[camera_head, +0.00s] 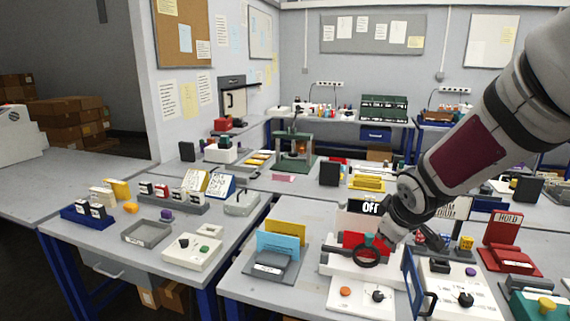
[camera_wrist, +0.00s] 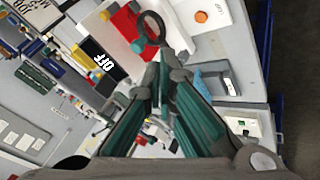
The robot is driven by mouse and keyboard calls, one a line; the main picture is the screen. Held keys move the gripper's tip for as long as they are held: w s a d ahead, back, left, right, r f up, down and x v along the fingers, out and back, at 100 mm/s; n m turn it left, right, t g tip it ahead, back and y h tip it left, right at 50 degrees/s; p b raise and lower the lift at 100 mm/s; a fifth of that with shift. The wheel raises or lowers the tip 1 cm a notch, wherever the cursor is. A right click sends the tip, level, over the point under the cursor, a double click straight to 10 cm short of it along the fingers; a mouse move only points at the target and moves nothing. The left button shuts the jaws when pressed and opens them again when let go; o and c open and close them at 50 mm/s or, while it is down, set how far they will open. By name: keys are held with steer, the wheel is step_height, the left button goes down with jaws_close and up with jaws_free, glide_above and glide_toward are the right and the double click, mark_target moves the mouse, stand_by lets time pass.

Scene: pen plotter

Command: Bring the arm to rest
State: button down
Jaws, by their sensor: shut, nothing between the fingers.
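My gripper (camera_wrist: 162,72) is shut and empty in the wrist view, its green fingers together. In the head view my arm comes in from the upper right and the gripper (camera_head: 385,240) points down over the front table. A black ring-shaped handle (camera_head: 366,257) on a white and red device is close by. The ring also shows just beyond the fingertips in the wrist view (camera_wrist: 151,27). I cannot tell whether the fingers touch it. A black sign reading OFF (camera_head: 371,208) stands behind the device.
A white panel with an orange button (camera_head: 345,291) lies in front of the device. A blue-framed upright door (camera_head: 413,281) stands to its right. A blue card holder (camera_head: 281,247) is to the left. A red HOLD stand (camera_head: 503,228) is at the right. The tables are crowded.

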steer(key=s+a+r+m+g, duration=0.1)
steer(key=s+r+m, duration=0.1)
steer(key=s, duration=0.8)
steer(key=s+a+r+m, duration=0.1)
steer(key=s+r+m, duration=0.2)
steer(key=s, duration=0.7)
steer(key=s+a+r+m+g+y, duration=0.1)
steer(key=s+a+r+m, duration=0.1)
steer(key=s, duration=0.7)
steer(key=shift+s+r+m+g, duration=0.3)
steer(key=shift+s+r+m, duration=0.1)
steer(key=shift+r, duration=0.4)
